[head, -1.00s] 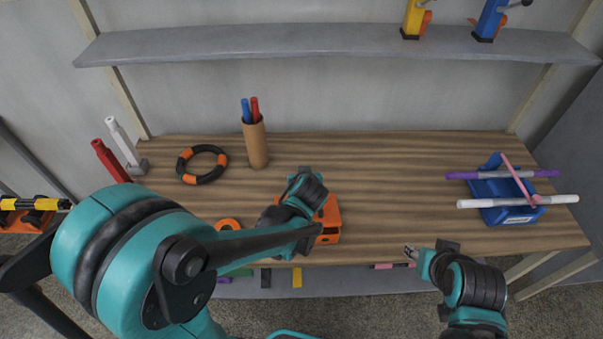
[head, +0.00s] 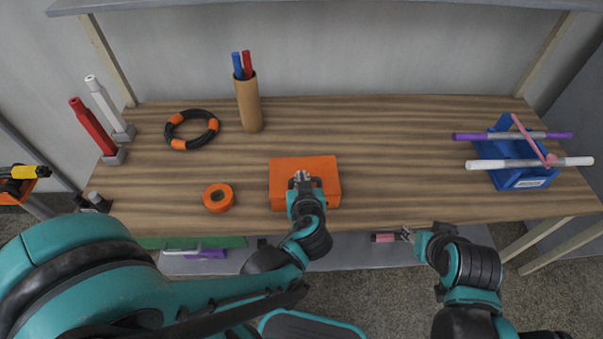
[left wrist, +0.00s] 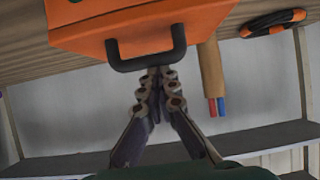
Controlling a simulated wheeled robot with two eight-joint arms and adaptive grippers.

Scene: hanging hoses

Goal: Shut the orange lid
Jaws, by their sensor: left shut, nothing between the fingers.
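The orange box with its orange lid (head: 283,170) stands on the workbench near the front edge, left of centre. In the left wrist view the orange surface (left wrist: 85,30) fills the upper left, with a black handle (left wrist: 148,62) on it. My left gripper (head: 301,177) is over the box in the head view. Its fingertips (left wrist: 160,72) are close together and empty, right by the handle; I cannot tell if they touch it. How far the lid stands open is unclear, as the gripper partly covers the box. My right gripper (head: 408,235) is at the bench's front edge, away from the box.
An orange tape roll (head: 218,198) lies left of the box. Behind are a black-orange ring (head: 191,130) and a brown tube (head: 249,105) holding pens. A blue bin (head: 520,175) with sticks stands at right. The bench between box and bin is clear.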

